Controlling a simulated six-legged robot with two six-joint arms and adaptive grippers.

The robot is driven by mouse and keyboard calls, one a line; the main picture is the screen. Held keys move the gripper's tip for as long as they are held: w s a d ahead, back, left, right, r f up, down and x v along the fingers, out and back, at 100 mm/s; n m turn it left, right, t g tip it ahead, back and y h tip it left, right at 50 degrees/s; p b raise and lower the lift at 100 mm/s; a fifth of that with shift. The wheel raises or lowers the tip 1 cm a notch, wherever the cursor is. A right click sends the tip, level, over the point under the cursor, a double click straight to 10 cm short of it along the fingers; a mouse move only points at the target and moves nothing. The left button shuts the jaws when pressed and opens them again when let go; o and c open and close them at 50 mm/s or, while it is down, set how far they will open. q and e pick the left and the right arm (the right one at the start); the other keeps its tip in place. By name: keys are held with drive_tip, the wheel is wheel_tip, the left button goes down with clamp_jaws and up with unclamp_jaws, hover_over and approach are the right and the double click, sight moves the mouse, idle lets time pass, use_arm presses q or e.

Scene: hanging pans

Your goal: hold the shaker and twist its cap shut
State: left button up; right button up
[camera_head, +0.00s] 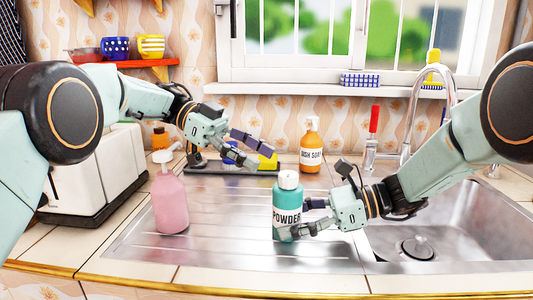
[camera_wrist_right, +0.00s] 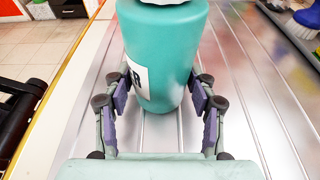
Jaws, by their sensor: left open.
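The shaker (camera_head: 286,212) is a teal bottle labelled POWDER with a white cap (camera_head: 289,180). It stands upright on the steel drainboard (camera_head: 222,240). My right gripper (camera_head: 298,218) has its fingers on both sides of the shaker's body, seemingly touching it. In the right wrist view, the shaker's body (camera_wrist_right: 165,50) sits between the finger pads (camera_wrist_right: 160,95), and only the lower edge of the cap (camera_wrist_right: 165,2) shows. My left gripper (camera_head: 252,150) is open and empty, above and left of the cap, apart from it.
A pink pump bottle (camera_head: 170,203) stands left on the drainboard. An orange dish soap bottle (camera_head: 310,150) stands behind. A dark tray (camera_head: 215,171) with a yellow sponge (camera_head: 268,162) lies at the back. The sink basin (camera_head: 465,235) and tap (camera_head: 412,110) are right.

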drive_tip(key=o, duration=0.4)
drive_tip(key=v, duration=1.2)
drive_tip(key=shift+a, duration=0.1)
